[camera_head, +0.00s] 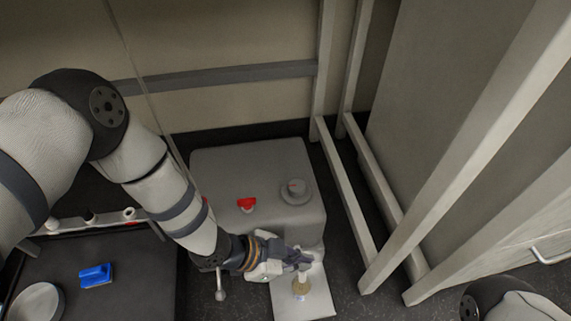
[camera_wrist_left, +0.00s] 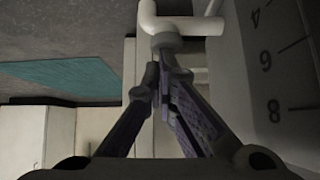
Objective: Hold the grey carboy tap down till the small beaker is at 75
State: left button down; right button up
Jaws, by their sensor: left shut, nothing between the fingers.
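The grey carboy (camera_head: 235,165) stands on the floor with a round cap and a red part on top. In the left wrist view its wall (camera_wrist_left: 262,70) fills the right side, with marks 4, 6 and 8. The pale tap (camera_wrist_left: 165,42) is just beyond my left fingertips; I cannot tell if they touch it. My left gripper (camera_head: 301,262) is shut and empty at the carboy's front, and its fingers (camera_wrist_left: 163,85) meet in the left wrist view. The small beaker (camera_head: 301,288), with a yellowish look, stands below the gripper; its level is too small to read. My right gripper is out of view.
A pale plate (camera_head: 318,303) lies under the beaker. At left, a dark bench top (camera_head: 130,290) holds a blue object (camera_head: 96,275) and a white round dish (camera_head: 38,301). A pale frame (camera_head: 345,190) stands close on the carboy's right.

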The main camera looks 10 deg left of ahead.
pick_arm(q)
jog(key=shift+s+a+f, duration=0.2)
jog(key=shift+s+f, duration=0.15)
jog(key=s+a+r+p, duration=0.1)
jog(key=a+r+p, duration=0.5)
jog(key=r, duration=0.5)
jog(key=shift+s+a+r+p, duration=0.15)
jog(key=shift+s+r+p, duration=0.2)
jog(key=shift+p, duration=0.3)
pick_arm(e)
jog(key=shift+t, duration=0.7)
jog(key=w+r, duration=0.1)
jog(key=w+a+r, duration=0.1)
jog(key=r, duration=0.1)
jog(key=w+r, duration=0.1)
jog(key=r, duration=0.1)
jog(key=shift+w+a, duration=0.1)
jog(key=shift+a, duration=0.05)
